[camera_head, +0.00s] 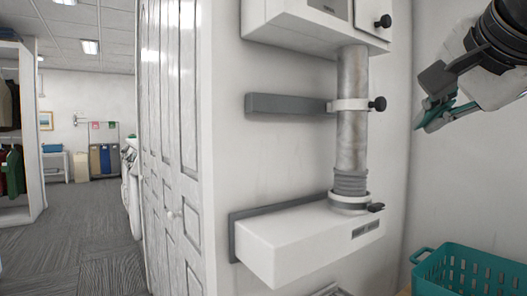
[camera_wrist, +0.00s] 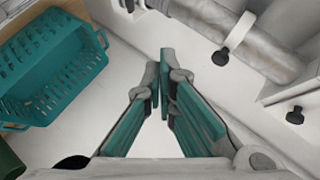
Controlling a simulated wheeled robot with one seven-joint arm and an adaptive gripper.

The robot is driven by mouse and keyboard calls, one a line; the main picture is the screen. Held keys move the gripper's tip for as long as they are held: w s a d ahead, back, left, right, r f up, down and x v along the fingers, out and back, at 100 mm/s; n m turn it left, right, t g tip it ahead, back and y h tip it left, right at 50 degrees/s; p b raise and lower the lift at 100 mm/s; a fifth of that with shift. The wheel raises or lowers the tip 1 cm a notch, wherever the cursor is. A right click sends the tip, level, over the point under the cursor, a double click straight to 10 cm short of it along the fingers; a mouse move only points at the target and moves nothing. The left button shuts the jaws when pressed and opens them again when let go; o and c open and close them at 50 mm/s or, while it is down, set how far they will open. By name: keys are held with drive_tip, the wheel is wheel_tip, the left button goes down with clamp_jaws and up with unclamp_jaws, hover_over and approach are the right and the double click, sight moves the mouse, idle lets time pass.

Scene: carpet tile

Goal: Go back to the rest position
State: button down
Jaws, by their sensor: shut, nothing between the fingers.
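My gripper (camera_head: 440,108) is at the upper right of the head view, raised in front of the white wall and above the teal basket. In the wrist view its two teal-padded fingers (camera_wrist: 164,92) come together at the tips. It is shut and nothing shows between the fingers. It touches nothing that I can see. Part of my arm is cut off by the right edge of the head view.
A teal basket (camera_head: 468,262) stands at the lower right. A metal pipe (camera_head: 352,120) with black knobs joins two white wall boxes, the lower one (camera_head: 300,240) jutting out. White panelled doors (camera_head: 172,130) stand left of it. Carpeted floor (camera_head: 70,245) is open at left.

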drive_tip(key=s+a+f+n+g+y, duration=0.1)
drive_tip(key=s+a+f+n+g, duration=0.1)
drive_tip(key=s+f+n+g, duration=0.65)
drive_tip(key=s+a+f+n+t, duration=0.1)
drive_tip(key=s+f, duration=0.5)
drive_tip(key=f, duration=0.8)
drive_tip(key=s+a+f+n+g+y, duration=0.15)
drive_tip(key=s+f+n+g, duration=0.25)
drive_tip(key=s+f, duration=0.5)
wheel_tip(320, 180, up, 30)
drive_tip(key=n+t+p, duration=0.1)
drive_tip(key=t+p, duration=0.2)
drive_tip(key=p, duration=2.7)
drive_tip(key=shift+w, duration=0.35)
